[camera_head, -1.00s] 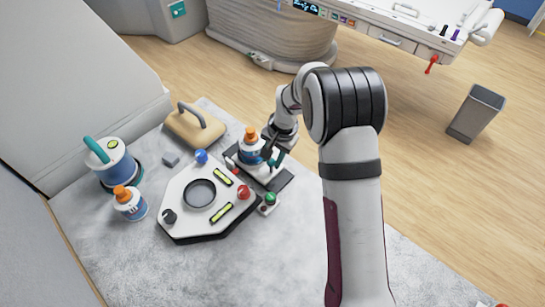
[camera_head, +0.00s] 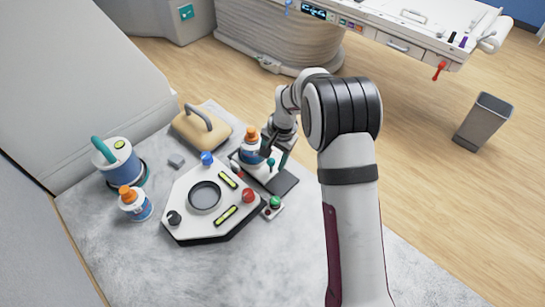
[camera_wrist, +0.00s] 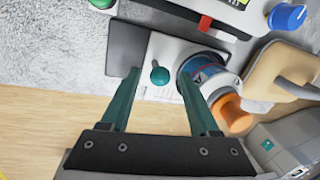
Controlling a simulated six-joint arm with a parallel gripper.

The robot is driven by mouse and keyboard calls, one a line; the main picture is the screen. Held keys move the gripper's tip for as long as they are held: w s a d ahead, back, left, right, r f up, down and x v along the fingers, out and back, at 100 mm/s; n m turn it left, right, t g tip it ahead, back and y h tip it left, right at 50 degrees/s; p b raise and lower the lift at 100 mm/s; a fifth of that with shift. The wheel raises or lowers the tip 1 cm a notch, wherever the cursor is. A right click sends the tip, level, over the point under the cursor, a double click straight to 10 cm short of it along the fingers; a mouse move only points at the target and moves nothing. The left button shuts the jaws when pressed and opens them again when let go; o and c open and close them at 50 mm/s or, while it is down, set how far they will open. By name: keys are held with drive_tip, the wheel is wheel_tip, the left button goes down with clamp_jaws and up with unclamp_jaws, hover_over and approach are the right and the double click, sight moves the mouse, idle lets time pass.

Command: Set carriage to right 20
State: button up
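The carriage (camera_wrist: 154,92) is a white block on a dark track plate (camera_wrist: 125,48). It bears an upright green knob (camera_wrist: 160,75) and a white-and-blue bottle (camera_head: 249,152) with an orange cap. In the head view, bare track plate (camera_head: 286,183) shows to the right of the carriage, and the bottle stands toward its left. My gripper (camera_wrist: 158,74) is open. Its two teal fingers are on either side of the knob in the wrist view, with visible gaps; I cannot tell any contact. My arm partly hides the carriage in the head view.
A white panel (camera_head: 182,195) with blue, red and black knobs stands beside the track. A green-button box (camera_head: 273,206) is near the track's front corner. A tan handled block (camera_head: 187,134), blue canister (camera_head: 120,172) and second orange-capped bottle (camera_head: 136,204) stand left. The front tabletop is clear.

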wheel_tip(320, 180, up, 16)
drive_tip(key=s+d, duration=0.1)
drive_tip(key=d, duration=0.1)
drive_tip(key=shift+s+d+f, duration=0.25)
drive_tip(key=shift+s+d, duration=0.05)
drive_tip(key=shift+s, duration=0.05)
drive_tip(key=s+d+r, duration=0.1)
drive_tip(key=s+r, duration=0.1)
drive_tip(key=s, duration=0.5)
drive_tip(key=s+d+r, duration=0.1)
drive_tip(key=s+r, duration=0.1)
drive_tip(key=s, duration=0.6)
drive_tip(key=s+f, duration=0.2)
drive_tip(key=s, duration=0.7)
drive_tip(key=s+f+n+g, duration=0.1)
drive_tip(key=s, duration=0.8)
drive_tip(key=shift+s+d+f, duration=0.2)
drive_tip(key=shift+d+f, duration=0.2)
drive_tip(key=shift+d, duration=0.05)
drive_tip(key=shift+c, duration=0.2)
